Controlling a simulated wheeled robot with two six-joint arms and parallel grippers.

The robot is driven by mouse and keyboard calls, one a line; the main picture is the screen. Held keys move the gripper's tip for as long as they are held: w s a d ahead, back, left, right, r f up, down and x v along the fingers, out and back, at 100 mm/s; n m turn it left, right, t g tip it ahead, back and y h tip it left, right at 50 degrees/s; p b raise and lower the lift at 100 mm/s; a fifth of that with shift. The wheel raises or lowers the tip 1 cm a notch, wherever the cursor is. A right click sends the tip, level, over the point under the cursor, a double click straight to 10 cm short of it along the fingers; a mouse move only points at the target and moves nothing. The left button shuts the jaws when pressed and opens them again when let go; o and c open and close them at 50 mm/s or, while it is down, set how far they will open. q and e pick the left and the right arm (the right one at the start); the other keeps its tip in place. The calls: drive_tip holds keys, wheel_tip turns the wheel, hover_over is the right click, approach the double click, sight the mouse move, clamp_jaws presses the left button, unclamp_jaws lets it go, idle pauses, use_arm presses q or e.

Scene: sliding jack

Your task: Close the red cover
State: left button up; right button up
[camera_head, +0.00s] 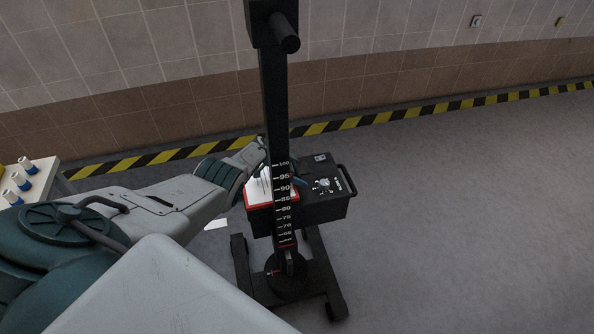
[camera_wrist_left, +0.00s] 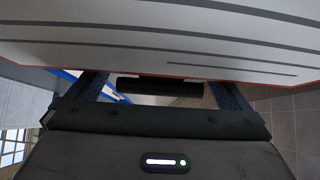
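The red cover (camera_head: 259,188) shows in the head view as a white, lined panel with a red edge, on the left side of a black box (camera_head: 322,190) on the stand. The post partly hides it. In the left wrist view the cover's white face with grey lines (camera_wrist_left: 190,35) fills the top, with a thin red edge below. My left gripper (camera_head: 262,158) is at the cover's far side in the head view, partly behind the post. In the wrist view its fingers (camera_wrist_left: 160,92) are spread apart, close to the cover; contact is unclear. My right gripper is out of view.
A black post (camera_head: 274,100) with a number scale rises in front of the box from a wheeled base (camera_head: 290,280). A black handle (camera_head: 346,180) is on the box's right. A white table (camera_head: 40,180) with blue-and-white cylinders stands left. The floor at right is clear.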

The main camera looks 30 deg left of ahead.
use_arm(q)
drive_tip(key=shift+s+a+r+p, duration=0.15)
drive_tip(key=shift+a+r+p, duration=0.05)
drive_tip(key=shift+r+p, duration=0.35)
drive_tip(key=p+v, duration=0.5)
drive_tip(key=v, duration=0.3)
drive_tip(key=shift+s+a+r, duration=0.2)
drive_tip(key=shift+s, duration=0.1)
drive_tip(key=shift+s+a+r, duration=0.2)
drive_tip(key=shift+s+r, duration=0.05)
drive_tip(key=shift+r, duration=0.05)
